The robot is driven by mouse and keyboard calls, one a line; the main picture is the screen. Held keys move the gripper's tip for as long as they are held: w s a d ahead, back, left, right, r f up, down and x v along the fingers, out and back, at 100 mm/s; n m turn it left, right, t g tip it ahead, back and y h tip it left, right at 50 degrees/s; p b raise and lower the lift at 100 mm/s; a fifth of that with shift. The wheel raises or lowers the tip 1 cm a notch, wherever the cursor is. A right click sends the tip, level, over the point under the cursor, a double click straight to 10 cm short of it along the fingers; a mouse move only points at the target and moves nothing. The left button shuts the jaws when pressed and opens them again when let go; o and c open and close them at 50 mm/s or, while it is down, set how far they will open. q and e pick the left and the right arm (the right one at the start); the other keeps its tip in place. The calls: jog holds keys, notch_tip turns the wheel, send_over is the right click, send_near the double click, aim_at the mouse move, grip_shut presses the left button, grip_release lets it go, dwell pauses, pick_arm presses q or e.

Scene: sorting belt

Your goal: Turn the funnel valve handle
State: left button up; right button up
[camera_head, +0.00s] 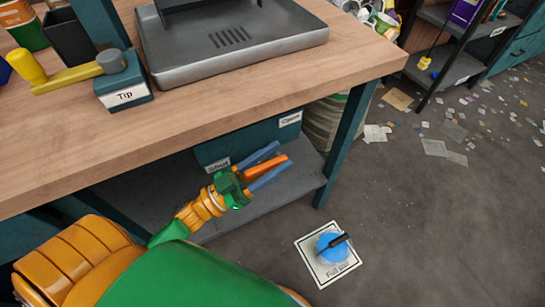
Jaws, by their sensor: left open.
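My left gripper (272,163) is open below the workbench, with two blue fingers pointing up and to the right. An orange bar (270,170), which looks like the valve handle, shows between the fingers. I cannot tell whether the fingers touch it, and its mounting is hidden behind the green wrist. Behind the gripper, a teal housing (245,139) under the bench carries a white label at its right, seemingly reading Open (290,119), and one at its left, seemingly reading Shut (217,164). The funnel is not clearly visible. My right gripper is out of view.
The wooden bench top (225,110) overhangs the gripper. A teal bench leg (346,145) stands to its right, and a grey shelf (295,180) lies below. A yellow lever (70,77) on a Tip block and a metal tray (230,50) are on top.

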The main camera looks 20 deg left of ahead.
pick_arm(q)
grip_shut()
dwell(0.5)
jog(key=shift+f, duration=0.1)
dwell(0.5)
